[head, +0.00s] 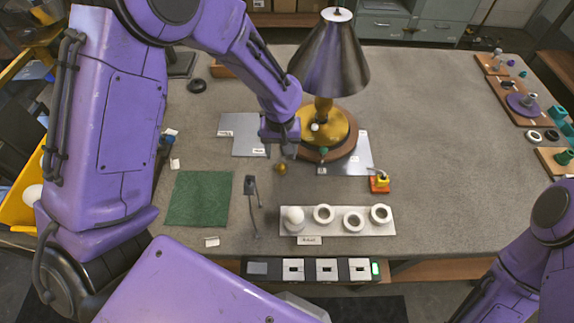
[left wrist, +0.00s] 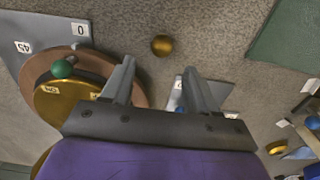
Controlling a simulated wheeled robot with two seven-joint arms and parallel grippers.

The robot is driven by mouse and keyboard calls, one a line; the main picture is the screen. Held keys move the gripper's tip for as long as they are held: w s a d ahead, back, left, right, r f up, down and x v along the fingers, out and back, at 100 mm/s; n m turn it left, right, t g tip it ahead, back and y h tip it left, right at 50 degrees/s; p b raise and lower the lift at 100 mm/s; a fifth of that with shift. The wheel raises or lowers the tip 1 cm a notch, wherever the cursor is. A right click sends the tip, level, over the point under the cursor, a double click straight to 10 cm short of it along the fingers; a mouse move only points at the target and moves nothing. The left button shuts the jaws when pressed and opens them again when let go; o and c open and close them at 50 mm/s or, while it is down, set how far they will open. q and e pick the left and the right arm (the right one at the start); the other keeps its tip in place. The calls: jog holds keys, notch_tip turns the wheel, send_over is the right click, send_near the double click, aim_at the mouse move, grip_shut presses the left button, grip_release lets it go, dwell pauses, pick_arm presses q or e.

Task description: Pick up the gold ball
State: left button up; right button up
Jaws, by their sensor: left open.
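The gold ball (head: 281,168) rests on the grey table, just in front of my left gripper (head: 281,150) in the head view. In the left wrist view the gold ball (left wrist: 162,45) lies beyond the open fingertips of my left gripper (left wrist: 157,72), roughly centred between them and apart from both. Nothing is between the fingers. My right arm shows at the lower right of the head view, but its gripper is out of view.
A lamp with a dark shade (head: 328,60) and gold base (head: 338,130) stands close right of my left gripper. A green mat (head: 199,199) lies left of the ball, a thin stand (head: 251,187) in front. A white tray (head: 340,230) holds a bulb and rings.

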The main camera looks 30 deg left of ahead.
aim_at(281, 167)
pick_arm(q)
jog(key=f, duration=0.2)
jog(key=s+f+p, duration=0.1)
jog(key=f, duration=0.2)
jog(key=shift+s+d+f+p, duration=0.25)
jog(key=shift+d+f+p, duration=0.05)
jog(key=shift+p, duration=0.1)
jog(key=shift+w+a+f, duration=0.15)
jog(key=shift+w+f, duration=0.1)
jog(key=shift+f, duration=0.15)
jog(key=shift+s+r, duration=0.15)
jog(key=c, duration=1.1)
